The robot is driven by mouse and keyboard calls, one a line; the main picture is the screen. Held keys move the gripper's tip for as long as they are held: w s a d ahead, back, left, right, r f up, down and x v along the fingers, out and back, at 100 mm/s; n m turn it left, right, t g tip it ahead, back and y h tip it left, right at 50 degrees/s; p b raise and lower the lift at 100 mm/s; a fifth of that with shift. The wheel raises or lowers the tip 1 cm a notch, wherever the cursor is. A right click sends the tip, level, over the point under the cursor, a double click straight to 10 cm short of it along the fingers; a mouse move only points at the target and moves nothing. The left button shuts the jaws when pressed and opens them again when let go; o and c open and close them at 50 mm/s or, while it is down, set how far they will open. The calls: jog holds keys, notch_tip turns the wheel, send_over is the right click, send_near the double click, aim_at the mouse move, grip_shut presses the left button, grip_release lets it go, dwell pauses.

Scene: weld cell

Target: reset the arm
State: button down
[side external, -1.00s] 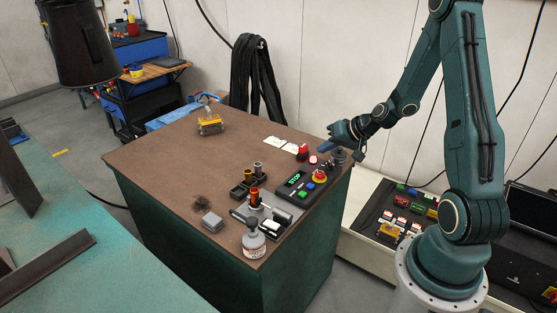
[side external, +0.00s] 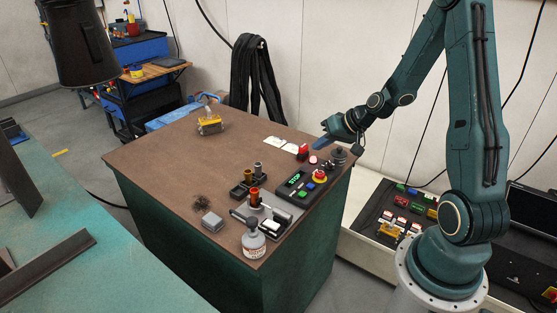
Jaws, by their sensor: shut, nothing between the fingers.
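My gripper (side external: 318,144) is at the far right part of the brown-topped bench (side external: 165,165), above its back right edge. It is shut and I see nothing in it. My arm reaches in from the right, bent at the elbow, with the wrist low. Below and in front of the gripper lies a black control box (side external: 299,186) with a green display, a blue button and a red-and-yellow stop button (side external: 320,176). A dark round knob-like part (side external: 338,157) stands just right of the gripper. I cannot tell the exact height of the fingertips over the bench.
A red item (side external: 303,152) and white cards (side external: 280,145) lie near the gripper. A bottle (side external: 254,243), a grey block (side external: 212,222) and a small holder (side external: 249,184) stand at the front. A yellow-and-grey device (side external: 210,124) is at the back. The bench's left middle is clear.

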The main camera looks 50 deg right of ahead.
jog(key=s+a+r+n+g, duration=0.1)
jog(key=s+a+r+n, duration=0.15)
jog(key=a+r, duration=0.5)
jog(key=s+a+r+n+g, duration=0.1)
jog(key=s+a+r+n, duration=0.1)
jog(key=s+a+r, duration=0.3)
jog(key=s+a+r+n+h, duration=0.1)
jog(key=s+a+r, duration=0.5)
jog(key=s, duration=0.6)
jog(key=shift+s+a+n+g, duration=0.4)
jog(key=shift+a+n, duration=0.05)
jog(key=shift+n, duration=0.1)
